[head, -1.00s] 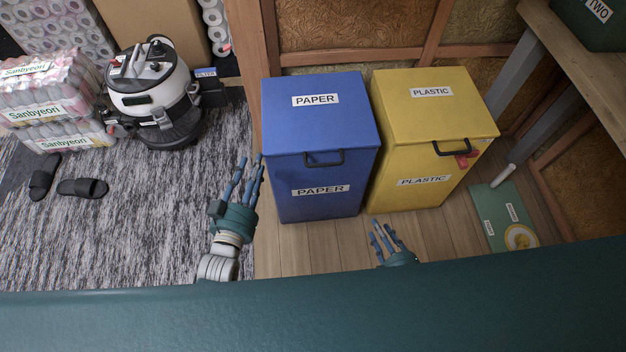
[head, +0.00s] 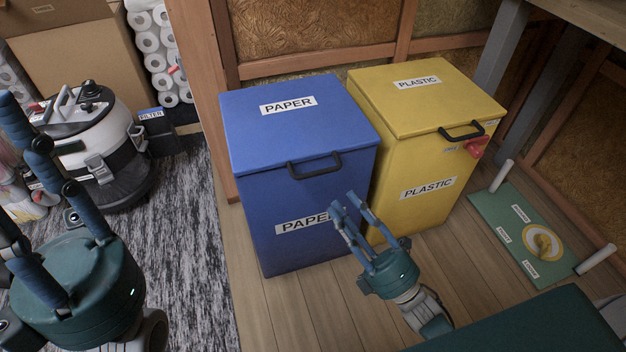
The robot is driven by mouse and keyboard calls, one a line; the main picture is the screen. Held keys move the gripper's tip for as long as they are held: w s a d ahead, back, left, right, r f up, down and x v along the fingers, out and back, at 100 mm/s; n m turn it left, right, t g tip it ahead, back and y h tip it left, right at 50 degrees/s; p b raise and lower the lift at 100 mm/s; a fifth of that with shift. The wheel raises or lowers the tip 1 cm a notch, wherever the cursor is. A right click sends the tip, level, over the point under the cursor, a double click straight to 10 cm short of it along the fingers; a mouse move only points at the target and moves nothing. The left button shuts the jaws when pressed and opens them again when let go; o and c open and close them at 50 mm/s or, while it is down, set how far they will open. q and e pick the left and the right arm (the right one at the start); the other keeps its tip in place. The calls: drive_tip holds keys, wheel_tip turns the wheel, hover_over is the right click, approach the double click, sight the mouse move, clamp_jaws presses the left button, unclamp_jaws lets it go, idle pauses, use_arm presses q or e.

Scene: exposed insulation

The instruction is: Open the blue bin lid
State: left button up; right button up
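The blue bin (head: 308,230) stands on the wooden floor, labelled PAPER. Its lid (head: 270,125) is closed, with a black handle (head: 315,166) on the lid's front edge. My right gripper (head: 352,208) is in front of the blue bin's lower right front, below the handle. Its fingers are spread apart and empty, and they cover the end of the bin's front label. My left gripper (head: 45,190) is large and close to the camera at the left edge. Its fingers are spread with nothing between them, well left of the bin.
A yellow bin (head: 415,185) labelled PLASTIC stands touching or nearly touching the blue bin's right side. A vacuum cleaner (head: 100,150) stands on the grey rug (head: 185,240) at left. A green board (head: 520,235) lies on the floor at right. The floor before the blue bin is clear.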

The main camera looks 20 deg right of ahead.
sight(318, 175)
drive_tip(key=b+x, duration=0.1)
drive_tip(key=x, duration=0.8)
drive_tip(key=shift+w+a+r, duration=0.15)
drive_tip(key=shift+w+r, duration=0.05)
drive_tip(key=shift+w, duration=0.1)
clamp_jaws()
